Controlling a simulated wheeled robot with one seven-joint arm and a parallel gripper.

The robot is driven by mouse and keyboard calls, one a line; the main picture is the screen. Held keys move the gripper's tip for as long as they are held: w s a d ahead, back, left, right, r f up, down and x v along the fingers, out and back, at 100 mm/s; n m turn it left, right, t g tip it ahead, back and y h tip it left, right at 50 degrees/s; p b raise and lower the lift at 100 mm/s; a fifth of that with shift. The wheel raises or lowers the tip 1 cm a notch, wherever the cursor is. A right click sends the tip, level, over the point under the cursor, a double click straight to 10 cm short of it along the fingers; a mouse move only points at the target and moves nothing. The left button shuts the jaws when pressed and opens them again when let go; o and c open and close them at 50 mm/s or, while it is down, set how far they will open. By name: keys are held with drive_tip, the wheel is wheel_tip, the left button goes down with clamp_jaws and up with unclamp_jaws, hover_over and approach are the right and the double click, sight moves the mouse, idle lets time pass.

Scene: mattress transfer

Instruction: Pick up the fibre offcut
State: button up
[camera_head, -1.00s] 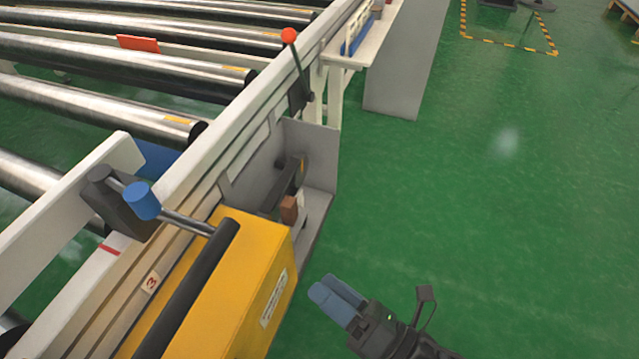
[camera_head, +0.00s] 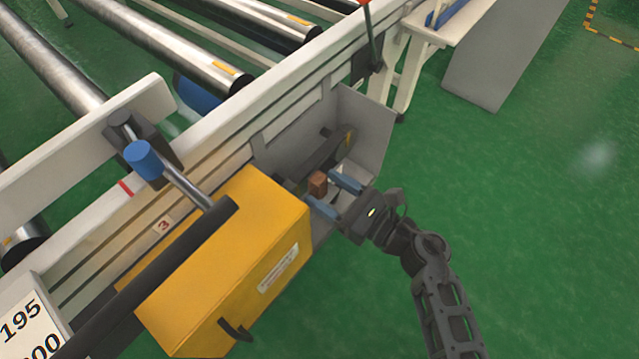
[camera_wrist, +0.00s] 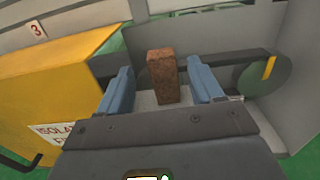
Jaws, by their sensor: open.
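The fibre offcut is a small brown block (camera_head: 318,183) standing in the grey open guard box beside the roller conveyor. In the wrist view the offcut (camera_wrist: 162,76) stands upright between and beyond my blue fingers. My gripper (camera_head: 333,195) is open, with one finger on each side of the offcut in the picture. It also shows in the wrist view (camera_wrist: 160,92), where gaps show between the block and both fingers.
A yellow box (camera_head: 225,265) stands close on the left of the gripper. The grey guard box wall (camera_head: 365,125) rises behind and to the right. A dark round part (camera_head: 335,150) sits behind the offcut. Green floor (camera_head: 540,240) is clear on the right.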

sight(311, 178)
drive_tip(key=x, duration=0.5)
drive_tip(key=shift+w+d, duration=0.1)
drive_tip(key=shift+w, duration=0.05)
drive_tip(key=shift+c, duration=0.4)
drive_tip(key=c, duration=1)
drive_tip(key=shift+o, duration=0.2)
drive_tip(key=shift+r, duration=0.1)
